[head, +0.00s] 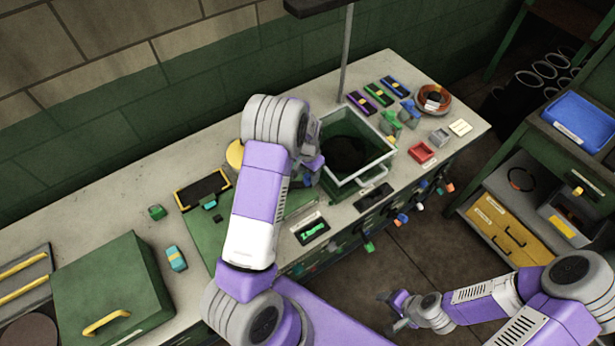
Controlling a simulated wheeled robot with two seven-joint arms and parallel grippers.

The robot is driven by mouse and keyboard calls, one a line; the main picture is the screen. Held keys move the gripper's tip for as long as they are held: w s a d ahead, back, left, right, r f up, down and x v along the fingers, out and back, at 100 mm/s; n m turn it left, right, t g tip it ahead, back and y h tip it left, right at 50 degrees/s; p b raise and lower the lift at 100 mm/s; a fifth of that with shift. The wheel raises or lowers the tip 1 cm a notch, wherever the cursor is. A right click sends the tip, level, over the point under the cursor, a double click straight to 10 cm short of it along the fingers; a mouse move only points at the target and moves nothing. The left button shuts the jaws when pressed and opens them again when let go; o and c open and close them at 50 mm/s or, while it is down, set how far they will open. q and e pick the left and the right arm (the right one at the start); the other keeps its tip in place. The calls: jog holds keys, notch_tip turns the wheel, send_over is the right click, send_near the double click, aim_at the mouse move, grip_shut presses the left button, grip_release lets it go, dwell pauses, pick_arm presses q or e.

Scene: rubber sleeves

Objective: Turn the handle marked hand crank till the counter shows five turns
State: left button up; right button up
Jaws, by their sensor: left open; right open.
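My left arm reaches over the workbench, and its open gripper (314,166) is at the left side of a glass-walled box, partly hidden by my own wrist. My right gripper (390,308) is open and empty, low over the floor in front of the bench. Several coloured knobs or handles stick out along the bench's front, among them a blue one (402,218) and a green one (369,246). I cannot read which is marked hand crank. A small black panel with green marks (312,230) lies near the front edge; I cannot tell whether it is the counter.
The glass-walled box (381,170) stands on the workbench (110,205). A green case (105,285) sits at the left. Small coloured blocks and a red tray (422,153) lie at the right. A shelf unit with a blue bin (580,121) and yellow drawers (502,228) stands further right.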

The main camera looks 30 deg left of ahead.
aim_at(296, 183)
pick_arm(q)
jog(key=shift+f, duration=1.55)
jog(key=shift+c, duration=0.5)
grip_shut()
